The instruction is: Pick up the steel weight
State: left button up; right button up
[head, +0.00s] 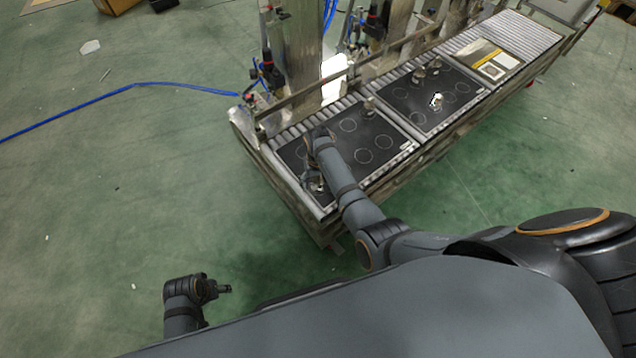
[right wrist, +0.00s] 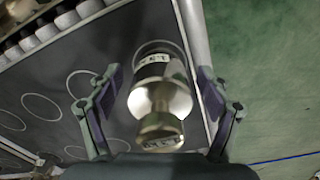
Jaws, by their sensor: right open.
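The steel weight (right wrist: 160,100) is a shiny, stepped metal cylinder with a small label band near its far end. In the right wrist view it sits between the two fingers of my right gripper (right wrist: 158,88), with a visible gap on each side. The fingers are open. In the head view my right gripper (head: 311,178) is low over the near left corner of the nearer black plate (head: 345,135), and the weight (head: 319,187) shows only partly beside it. My left arm's end (head: 218,289) is at the lower left, over the floor; its fingers are not clear.
Steel posts (head: 300,50) and tubing rise behind the roller conveyor (head: 515,35). The green floor around is open.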

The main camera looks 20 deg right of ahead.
grip_shut()
jog(key=shift+w+r, duration=0.1)
jog(key=shift+r, duration=0.05)
dwell(0.5)
jog(key=shift+r, duration=0.2)
notch_tip(320, 180, up, 3)
jog(key=shift+w+f+p, duration=0.1)
jog(key=shift+p, duration=0.8)
pick_arm(q)
jog(key=s+a+f+p, duration=0.3)
jog(key=s+f+p, duration=0.2)
jog(key=s+f, duration=0.4)
jog(key=shift+a+f+y, duration=0.2)
jog(key=shift+f+y, duration=0.1)
jog(key=shift+f, duration=0.6)
pick_arm(e)
jog(key=s+d+r, duration=0.3)
jog(key=d+r, duration=0.7)
jog(key=d, duration=0.3)
jog(key=shift+s+d, duration=0.15)
jog(key=shift+d, duration=0.2)
